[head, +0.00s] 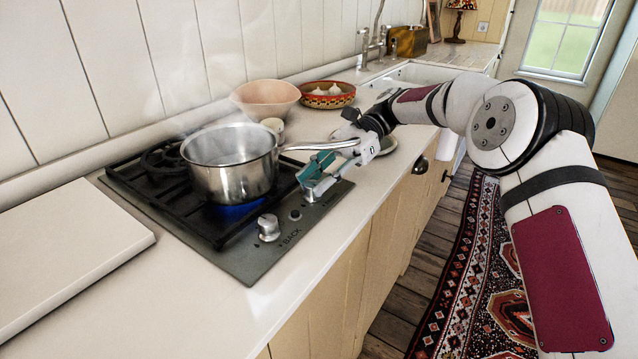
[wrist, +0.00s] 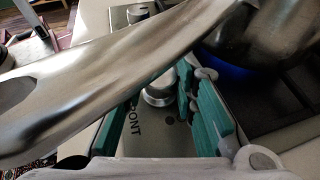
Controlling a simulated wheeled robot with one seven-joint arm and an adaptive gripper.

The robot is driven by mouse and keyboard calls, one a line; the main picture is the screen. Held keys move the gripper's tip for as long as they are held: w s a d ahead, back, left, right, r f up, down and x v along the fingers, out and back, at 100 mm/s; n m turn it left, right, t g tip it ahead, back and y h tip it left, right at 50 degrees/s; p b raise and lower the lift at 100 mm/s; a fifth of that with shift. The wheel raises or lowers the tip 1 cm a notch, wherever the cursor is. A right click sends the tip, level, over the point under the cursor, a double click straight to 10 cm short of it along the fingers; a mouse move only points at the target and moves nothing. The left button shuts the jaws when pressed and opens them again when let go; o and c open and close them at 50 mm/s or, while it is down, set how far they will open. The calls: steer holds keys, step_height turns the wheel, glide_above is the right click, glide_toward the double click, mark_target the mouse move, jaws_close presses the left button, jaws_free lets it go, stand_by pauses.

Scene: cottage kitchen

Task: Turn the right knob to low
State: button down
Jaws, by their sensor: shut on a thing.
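The cooktop (head: 238,268) has two silver knobs. The right knob (wrist: 157,92), beside the word FRONT, sits between my gripper's teal finger pads in the wrist view. My gripper (head: 309,184) is shut on it at the cooktop's right front, and the fingers hide most of it in the head view. The knob's setting mark is not visible. The left knob (head: 269,226), by the word BACK, stands free. A steel saucepan (head: 232,172) sits on the burner grate over a blue flame (head: 236,210), with steam rising.
The saucepan's handle (head: 320,145) reaches right, close to my gripper, and crosses much of the wrist view. A small button (head: 295,214) lies between the knobs. A white board (head: 65,245) lies left. A pink bowl (head: 266,98) and patterned bowl (head: 328,96) stand behind.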

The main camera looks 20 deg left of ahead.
stand_by(0.5)
steer(key=c, duration=1.3)
jaws_free()
steer(key=shift+s, duration=0.1)
